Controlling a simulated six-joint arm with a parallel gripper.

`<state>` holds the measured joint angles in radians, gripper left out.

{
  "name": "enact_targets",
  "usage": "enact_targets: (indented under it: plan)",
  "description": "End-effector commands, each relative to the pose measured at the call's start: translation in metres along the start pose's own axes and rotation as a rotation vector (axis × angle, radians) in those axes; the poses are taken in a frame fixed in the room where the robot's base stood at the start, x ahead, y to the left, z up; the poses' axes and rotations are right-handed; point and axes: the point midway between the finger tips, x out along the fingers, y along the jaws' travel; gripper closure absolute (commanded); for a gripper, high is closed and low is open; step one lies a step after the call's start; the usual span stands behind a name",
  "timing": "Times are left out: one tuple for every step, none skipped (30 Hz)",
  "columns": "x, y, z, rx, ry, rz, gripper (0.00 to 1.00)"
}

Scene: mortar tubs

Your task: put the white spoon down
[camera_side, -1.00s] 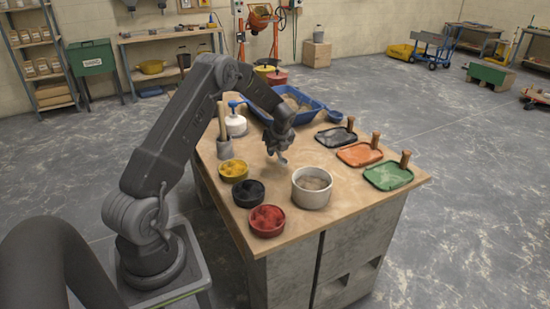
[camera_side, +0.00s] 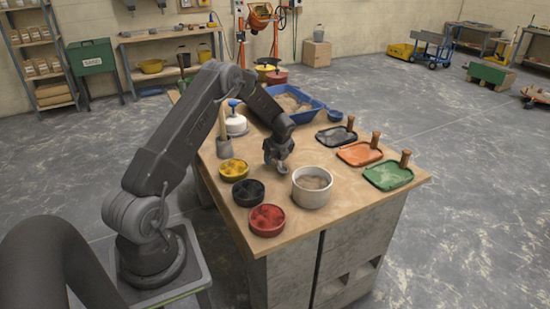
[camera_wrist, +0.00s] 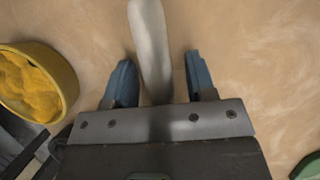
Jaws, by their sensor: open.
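The white spoon (camera_wrist: 150,45) shows in the wrist view as a pale handle running up out of the top edge, between my two blue fingers. My gripper (camera_wrist: 160,75) is open, with a gap between each finger and the handle. The spoon appears to lie on or close to the wooden bench top (camera_wrist: 250,70); its far end is out of view. In the side view my gripper (camera_side: 279,168) is low over the bench, left of the white tub of mortar (camera_side: 312,199). The spoon cannot be made out clearly there.
Yellow (camera_side: 233,170), black (camera_side: 248,193) and red (camera_side: 266,219) tubs stand left of and in front of my gripper. Dark (camera_side: 336,137), orange (camera_side: 360,154) and green (camera_side: 388,176) trays with upright handles lie along the right. A blue tray (camera_side: 322,105) is behind.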

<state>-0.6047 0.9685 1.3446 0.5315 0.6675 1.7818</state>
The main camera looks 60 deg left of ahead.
Motion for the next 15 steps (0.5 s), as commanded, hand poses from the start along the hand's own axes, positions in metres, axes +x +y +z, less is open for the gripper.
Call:
enact_targets:
  plan:
    - [0.0, 0.0, 0.0, 0.0, 0.0, 0.0, 0.49]
    - [0.0, 0.0, 0.0, 0.0, 0.0, 0.0, 0.49]
    - [0.0, 0.0, 0.0, 0.0, 0.0, 0.0, 0.49]
    - [0.0, 0.0, 0.0, 0.0, 0.0, 0.0, 0.49]
    - [0.001, 0.0, 0.0, 0.0, 0.0, 0.0, 0.49]
    - [-0.001, 0.0, 0.0, 0.0, -0.001, -0.001, 0.49]
    - [-0.003, 0.0, 0.0, 0.0, -0.001, -0.001, 0.49]
    - [-0.006, -0.001, 0.0, 0.0, -0.002, -0.002, 0.49]
    - [-0.011, -0.001, 0.001, 0.0, -0.002, -0.002, 0.49]
    - [-0.015, -0.001, 0.0, 0.0, -0.002, -0.003, 0.49]
    - [-0.02, -0.001, 0.0, 0.001, -0.003, -0.003, 0.49]
    - [-0.027, -0.001, 0.0, 0.001, -0.003, -0.003, 0.49]
    - [-0.033, 0.0, 0.001, 0.0, -0.004, -0.003, 0.49]
    - [-0.04, 0.0, 0.002, 0.0, -0.003, -0.003, 0.49]
    - [-0.049, 0.001, 0.003, 0.0, -0.003, -0.004, 0.49]
